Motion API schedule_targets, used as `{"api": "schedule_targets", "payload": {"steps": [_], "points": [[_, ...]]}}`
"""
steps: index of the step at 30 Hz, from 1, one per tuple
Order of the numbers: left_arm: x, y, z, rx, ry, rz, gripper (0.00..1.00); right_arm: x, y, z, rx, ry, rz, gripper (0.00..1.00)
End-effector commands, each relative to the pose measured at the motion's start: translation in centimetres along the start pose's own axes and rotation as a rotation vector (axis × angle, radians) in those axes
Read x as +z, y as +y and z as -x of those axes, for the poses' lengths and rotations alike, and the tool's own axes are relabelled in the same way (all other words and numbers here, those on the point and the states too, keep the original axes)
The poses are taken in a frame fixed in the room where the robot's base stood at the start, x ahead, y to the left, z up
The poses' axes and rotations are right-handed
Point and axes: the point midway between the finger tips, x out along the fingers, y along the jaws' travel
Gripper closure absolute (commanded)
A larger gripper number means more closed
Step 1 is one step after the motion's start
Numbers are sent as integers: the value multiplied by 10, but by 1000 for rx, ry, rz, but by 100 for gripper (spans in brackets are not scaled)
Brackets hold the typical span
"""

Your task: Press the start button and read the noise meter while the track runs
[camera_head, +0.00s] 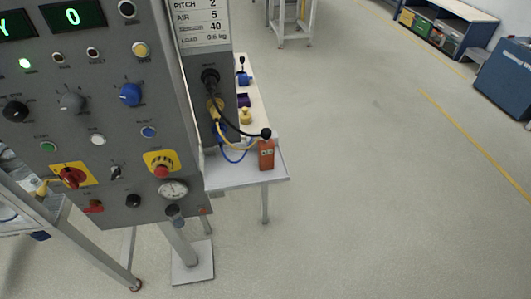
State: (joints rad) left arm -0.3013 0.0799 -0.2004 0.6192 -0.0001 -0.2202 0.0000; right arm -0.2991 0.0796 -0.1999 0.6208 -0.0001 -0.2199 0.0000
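A grey control panel (110,120) fills the left of the head view. A green button (48,147) with a small label sits at its lower left; the label is too small to read surely, but it may be the start button. A green display (72,17) on the panel shows 0. An orange handheld device (266,154) with a black ball on top stands on a small white table beside the panel. It looks like the noise meter; its reading is too small to make out. Neither of my grippers is in view.
The white table (240,177) also carries cables, a blue item (244,79) and a yellow item (245,116). A red button (161,171) on a yellow plate and a red rotary switch (72,177) are low on the panel. The floor to the right is clear.

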Motion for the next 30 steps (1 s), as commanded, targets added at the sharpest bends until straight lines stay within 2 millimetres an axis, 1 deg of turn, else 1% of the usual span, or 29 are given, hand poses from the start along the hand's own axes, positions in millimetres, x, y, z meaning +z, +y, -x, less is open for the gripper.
{"api": "schedule_targets", "payload": {"steps": [2, 3, 5, 6, 9, 30], "points": [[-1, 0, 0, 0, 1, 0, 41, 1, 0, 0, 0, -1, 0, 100], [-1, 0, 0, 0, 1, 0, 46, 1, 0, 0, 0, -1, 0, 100], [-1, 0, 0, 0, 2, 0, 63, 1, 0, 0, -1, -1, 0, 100], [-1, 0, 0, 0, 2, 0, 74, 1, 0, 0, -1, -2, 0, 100], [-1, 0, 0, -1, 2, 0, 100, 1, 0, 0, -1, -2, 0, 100], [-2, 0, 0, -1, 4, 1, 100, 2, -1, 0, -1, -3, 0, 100]]}}
